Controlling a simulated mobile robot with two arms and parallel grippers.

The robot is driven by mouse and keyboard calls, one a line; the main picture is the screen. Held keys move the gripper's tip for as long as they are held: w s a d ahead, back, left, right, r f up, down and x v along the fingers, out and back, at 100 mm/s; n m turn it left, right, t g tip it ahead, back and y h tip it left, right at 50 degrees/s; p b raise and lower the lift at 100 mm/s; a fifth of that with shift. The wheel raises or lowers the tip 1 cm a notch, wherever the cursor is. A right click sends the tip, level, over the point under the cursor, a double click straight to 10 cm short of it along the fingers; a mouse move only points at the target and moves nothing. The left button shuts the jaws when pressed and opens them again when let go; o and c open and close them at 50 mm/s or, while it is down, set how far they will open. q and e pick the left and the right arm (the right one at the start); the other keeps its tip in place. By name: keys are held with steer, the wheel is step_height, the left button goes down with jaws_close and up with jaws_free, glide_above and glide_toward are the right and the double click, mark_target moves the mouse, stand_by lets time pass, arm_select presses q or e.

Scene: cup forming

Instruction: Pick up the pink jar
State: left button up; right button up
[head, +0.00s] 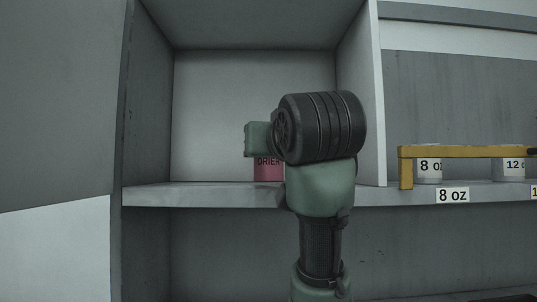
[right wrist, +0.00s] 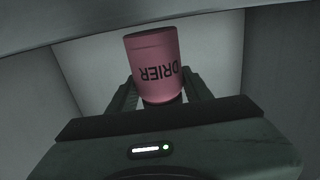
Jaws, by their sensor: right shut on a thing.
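The pink jar (head: 268,170) has dark lettering reading "DRIER". In the head view it is at the shelf compartment's floor, mostly hidden behind my right arm. In the right wrist view the jar (right wrist: 155,66) appears upside down between the two fingers of my right gripper (right wrist: 160,95). The fingers are shut on its sides. I cannot tell whether the jar touches the shelf. My left gripper is not in view.
The shelf compartment (head: 225,196) has walls on both sides, and its left part is clear. To the right, white cups marked "8 oz" (head: 428,175) and "12 oz" (head: 511,172) stand behind a yellow rail (head: 460,152).

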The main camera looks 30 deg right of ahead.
step_height(320, 180, up, 19)
steer(key=p, duration=0.1)
steer(key=shift+r, duration=0.15)
